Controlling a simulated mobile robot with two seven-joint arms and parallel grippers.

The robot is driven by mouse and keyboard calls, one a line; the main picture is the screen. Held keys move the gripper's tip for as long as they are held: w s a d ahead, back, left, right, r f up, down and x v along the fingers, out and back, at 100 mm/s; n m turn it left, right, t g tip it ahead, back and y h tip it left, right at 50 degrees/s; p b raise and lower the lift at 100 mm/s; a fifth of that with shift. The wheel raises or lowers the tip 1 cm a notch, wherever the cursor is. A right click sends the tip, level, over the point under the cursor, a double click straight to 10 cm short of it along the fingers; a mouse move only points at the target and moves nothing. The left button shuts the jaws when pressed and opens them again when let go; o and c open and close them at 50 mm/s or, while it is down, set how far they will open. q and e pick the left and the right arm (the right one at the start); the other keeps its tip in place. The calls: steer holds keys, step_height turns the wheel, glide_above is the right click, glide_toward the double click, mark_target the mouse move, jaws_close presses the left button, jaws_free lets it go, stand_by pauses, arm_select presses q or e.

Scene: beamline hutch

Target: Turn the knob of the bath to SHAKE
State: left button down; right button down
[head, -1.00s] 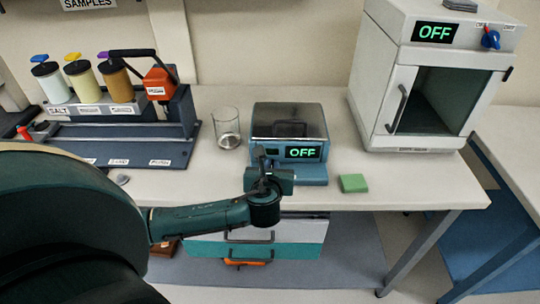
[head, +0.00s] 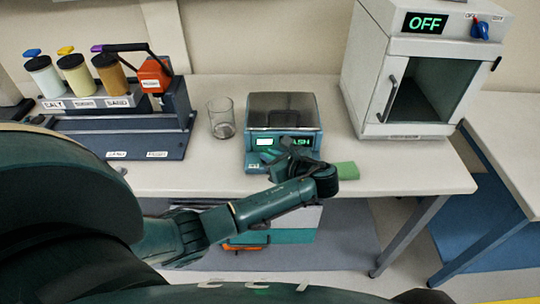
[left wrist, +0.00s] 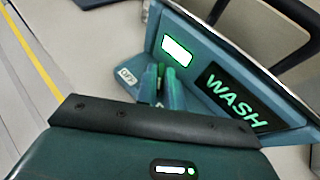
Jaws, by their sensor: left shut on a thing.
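The bath (head: 252,128) is a teal box with a grey see-through lid, standing near the front of the bench. Its green display is partly covered in the head view, and in the left wrist view the display (left wrist: 236,100) reads WASH. An OFF label (left wrist: 127,76) shows left of the knob's place. My left gripper (head: 276,160) is at the bath's front, shut on the knob, which is mostly hidden by the fingers (left wrist: 161,86). I cannot make out a SHAKE label. My right gripper is not in view.
A glass beaker (head: 221,118) stands left of the bath. A green block (head: 345,171) lies close to the right of my left gripper. A white oven-like cabinet (head: 425,70) showing OFF is at the right. A rack with several jars (head: 77,76) is at the left.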

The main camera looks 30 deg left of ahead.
arm_select(q)
steer(key=shift+n, duration=0.3)
steer(key=c, duration=1.8)
jaws_free()
steer(key=shift+a+g, duration=0.1)
steer(key=shift+g, duration=0.2)
steer(key=v, duration=1.3)
steer(key=shift+f, duration=0.15)
